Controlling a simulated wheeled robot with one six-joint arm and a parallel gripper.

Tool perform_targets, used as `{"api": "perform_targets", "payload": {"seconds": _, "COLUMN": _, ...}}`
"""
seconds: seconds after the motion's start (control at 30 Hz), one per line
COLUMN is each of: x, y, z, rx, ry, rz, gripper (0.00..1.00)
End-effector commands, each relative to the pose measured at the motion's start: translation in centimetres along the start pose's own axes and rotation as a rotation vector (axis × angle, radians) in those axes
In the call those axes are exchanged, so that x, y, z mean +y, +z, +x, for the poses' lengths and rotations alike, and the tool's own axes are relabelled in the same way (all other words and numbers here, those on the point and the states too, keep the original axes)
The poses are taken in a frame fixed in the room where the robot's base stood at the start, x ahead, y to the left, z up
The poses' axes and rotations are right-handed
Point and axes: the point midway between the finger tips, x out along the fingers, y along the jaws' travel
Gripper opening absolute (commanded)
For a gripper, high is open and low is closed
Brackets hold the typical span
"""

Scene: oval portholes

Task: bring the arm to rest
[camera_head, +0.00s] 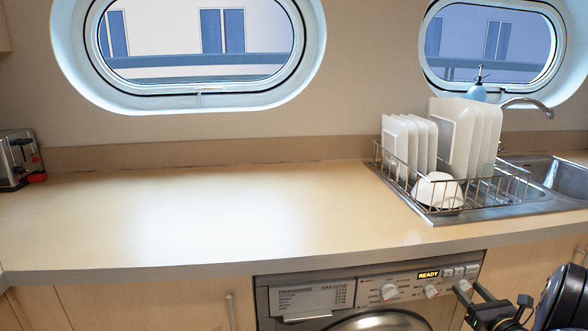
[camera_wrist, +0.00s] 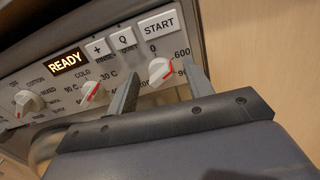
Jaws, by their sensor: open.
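My gripper (camera_head: 494,306) is at the lower right of the head view, in front of the right end of the washing machine's control panel (camera_head: 408,288). In the wrist view the two fingers of my gripper (camera_wrist: 160,88) stand apart, with nothing held between them. A white knob with a red mark (camera_wrist: 160,71) shows between and beyond the fingers. I cannot tell whether the fingers touch the panel. The display (camera_wrist: 68,62) reads READY.
The counter (camera_head: 200,215) is clear across its left and middle. A dish rack (camera_head: 425,200) with white plates and a bowl stands at the right, beside the sink (camera_head: 560,175). A toaster (camera_head: 18,160) is at the far left. Cabinet fronts flank the machine.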

Motion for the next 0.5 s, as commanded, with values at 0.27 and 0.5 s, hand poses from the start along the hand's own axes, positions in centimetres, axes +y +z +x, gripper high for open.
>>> {"api": "perform_targets", "payload": {"seconds": 0.27, "x": -0.04, "y": 0.44, "z": -0.02, "rx": 0.001, "ry": 0.0, "rz": 0.177, "gripper": 0.49}}
{"api": "perform_targets", "payload": {"seconds": 0.5, "x": -0.12, "y": 0.46, "z": -0.01, "rx": 0.0, "ry": 0.0, "rz": 0.334, "gripper": 0.49}}
